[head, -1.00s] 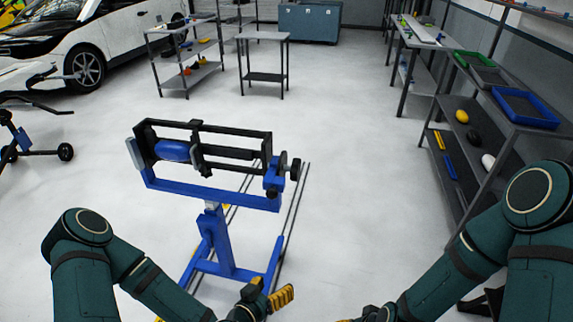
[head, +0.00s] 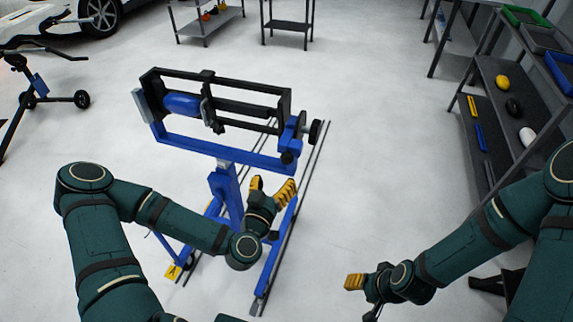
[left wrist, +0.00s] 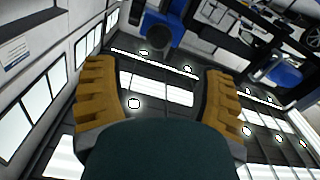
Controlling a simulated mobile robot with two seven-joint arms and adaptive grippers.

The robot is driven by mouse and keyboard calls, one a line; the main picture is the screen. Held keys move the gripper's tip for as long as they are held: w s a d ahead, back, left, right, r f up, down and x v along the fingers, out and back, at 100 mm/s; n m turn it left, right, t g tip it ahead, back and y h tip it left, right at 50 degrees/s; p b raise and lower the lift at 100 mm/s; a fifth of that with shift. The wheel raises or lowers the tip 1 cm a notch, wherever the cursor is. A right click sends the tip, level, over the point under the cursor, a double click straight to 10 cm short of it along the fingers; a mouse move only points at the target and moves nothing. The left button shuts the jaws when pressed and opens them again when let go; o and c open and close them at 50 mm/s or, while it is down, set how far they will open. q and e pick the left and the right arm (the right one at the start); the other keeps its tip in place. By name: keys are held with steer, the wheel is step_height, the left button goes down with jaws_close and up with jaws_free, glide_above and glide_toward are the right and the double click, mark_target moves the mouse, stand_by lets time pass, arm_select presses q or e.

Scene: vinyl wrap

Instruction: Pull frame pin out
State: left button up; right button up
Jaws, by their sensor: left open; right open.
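The blue stand (head: 225,158) holds a black rectangular frame (head: 238,80) with a blue roll (head: 183,104) inside. A black round knob (head: 315,131) sits on the blue block at the frame's right end; I cannot tell for sure which part is the frame pin. My left gripper (head: 271,190) is open and empty, with yellow fingers pointing up, below the frame's right end. In the left wrist view its fingers (left wrist: 158,85) are spread, with a dark round part beyond them. My right gripper (head: 355,281) is open, low at the right, apart from the stand; one finger shows clearly.
A shelf rack (head: 505,120) with yellow, black and white items stands at the right. Another small shelf (head: 208,22) is at the back, and a bike-like wheeled thing (head: 40,90) at the left. The floor between stand and rack is clear.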

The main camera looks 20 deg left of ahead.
mark_target(285, 161)
arm_select(q)
steer(key=shift+w+d+f+b, duration=0.15)
steer(key=shift+w+b, duration=1.95)
steer(key=shift+b, duration=0.7)
steer(key=w, duration=0.4)
steer(key=shift+w+d+r, duration=0.1)
steer(key=shift+w+r, duration=0.1)
steer(key=shift+w, duration=0.5)
jaws_close()
